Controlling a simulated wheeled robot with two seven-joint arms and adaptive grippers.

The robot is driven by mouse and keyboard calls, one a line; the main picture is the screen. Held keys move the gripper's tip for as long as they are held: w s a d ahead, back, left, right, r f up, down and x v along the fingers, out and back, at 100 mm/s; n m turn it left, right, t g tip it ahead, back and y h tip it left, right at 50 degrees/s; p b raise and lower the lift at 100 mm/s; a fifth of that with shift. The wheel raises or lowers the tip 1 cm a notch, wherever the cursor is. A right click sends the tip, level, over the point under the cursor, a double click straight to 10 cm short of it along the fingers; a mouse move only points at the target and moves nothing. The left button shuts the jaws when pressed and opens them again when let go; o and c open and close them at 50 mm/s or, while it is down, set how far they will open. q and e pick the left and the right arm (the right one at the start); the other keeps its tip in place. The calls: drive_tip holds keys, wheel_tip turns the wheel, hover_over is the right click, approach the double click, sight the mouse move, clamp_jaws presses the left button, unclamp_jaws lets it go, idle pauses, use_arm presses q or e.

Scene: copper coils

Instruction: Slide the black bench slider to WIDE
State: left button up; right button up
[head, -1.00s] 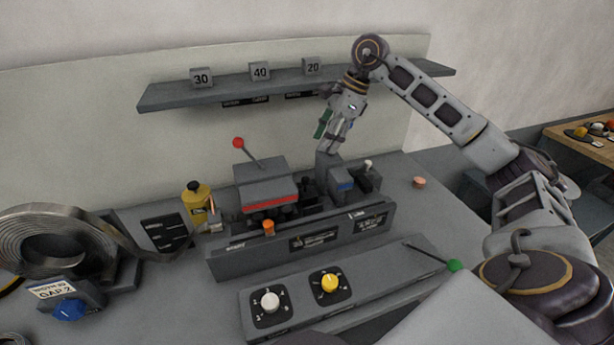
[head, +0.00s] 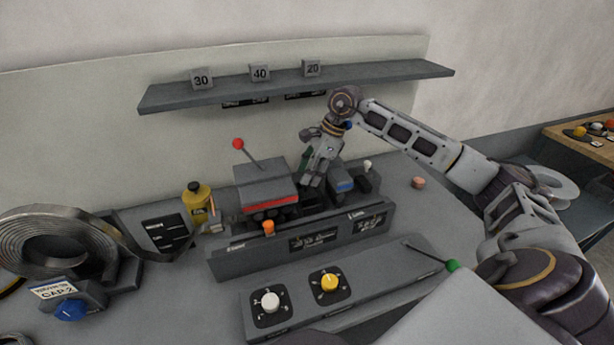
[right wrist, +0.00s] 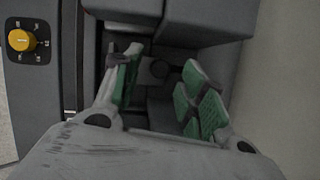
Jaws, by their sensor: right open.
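My right gripper (head: 311,176) is open and points down into the gap between the grey press with the red stripe (head: 266,190) and the block with the blue label (head: 343,184). No contact is visible. In the head view the gripper hides this spot. The WIDE mark is not readable. My left gripper is not in view.
A red-ball lever (head: 238,143) rises above the press. A long grey rail (head: 235,262) runs in front. The control panel (head: 300,310) has a white knob (head: 270,302) and a yellow knob (head: 330,282). A shelf (head: 370,76) hangs behind. A yellow bottle (head: 196,203) stands left.

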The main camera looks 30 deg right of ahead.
drive_tip(key=shift+x, duration=1.05)
clamp_jaws()
